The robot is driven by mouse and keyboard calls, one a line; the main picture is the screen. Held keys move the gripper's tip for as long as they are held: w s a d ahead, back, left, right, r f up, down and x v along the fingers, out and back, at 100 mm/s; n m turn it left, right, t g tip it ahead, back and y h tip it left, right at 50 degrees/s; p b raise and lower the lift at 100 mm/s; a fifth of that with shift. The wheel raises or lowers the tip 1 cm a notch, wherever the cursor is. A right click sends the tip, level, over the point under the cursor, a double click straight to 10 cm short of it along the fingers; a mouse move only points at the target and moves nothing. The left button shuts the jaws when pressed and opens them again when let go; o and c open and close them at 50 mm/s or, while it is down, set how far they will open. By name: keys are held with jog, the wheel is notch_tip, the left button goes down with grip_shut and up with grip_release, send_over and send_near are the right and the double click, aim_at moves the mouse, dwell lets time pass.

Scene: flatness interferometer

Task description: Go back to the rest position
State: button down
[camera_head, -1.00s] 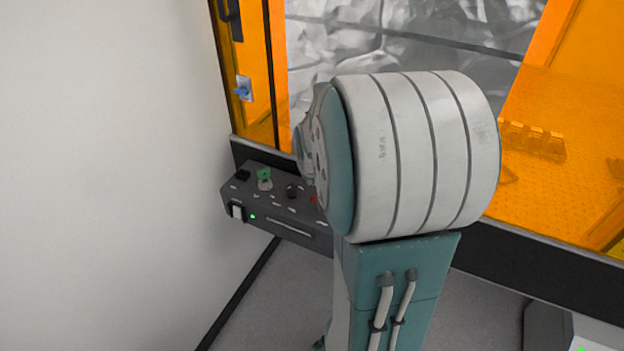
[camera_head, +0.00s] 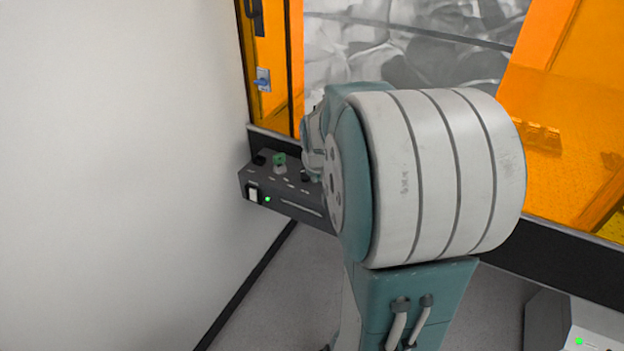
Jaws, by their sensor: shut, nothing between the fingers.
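My arm fills the middle of the head view, with a large banded white and teal joint above a teal link. My gripper does not show; it is out of the frame or hidden behind the arm. A dark control box (camera_head: 287,211) stands left of my arm, against the lower edge of the orange enclosure. It bears a green key or knob (camera_head: 280,160), a white switch (camera_head: 253,195) and a lit green lamp (camera_head: 267,199). My arm covers the box's right end.
An orange-paned enclosure (camera_head: 570,100) stands behind my arm, with a blue-handled latch (camera_head: 263,80) on its left part. A white wall (camera_head: 110,170) fills the left. A grey box (camera_head: 570,325) with a green light is at the lower right. Grey floor (camera_head: 262,310) shows between.

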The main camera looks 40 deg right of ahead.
jog(key=s+a+r+n+t+y, duration=0.1)
jog(key=s+a+r, duration=0.15)
jog(key=a, duration=0.35)
jog(key=s+a+r+n, duration=0.1)
jog(key=s+a+r, duration=0.1)
jog(key=a+r, duration=0.35)
jog(key=s+a+r+n+y, duration=0.1)
jog(key=s+a+n+y, duration=0.1)
jog(key=s+a, duration=0.8)
jog(key=shift+s+a+n+t, duration=0.3)
jog(key=shift+a+n, duration=0.1)
jog(key=shift+a, duration=0.75)
jog(key=shift+d, duration=0.1)
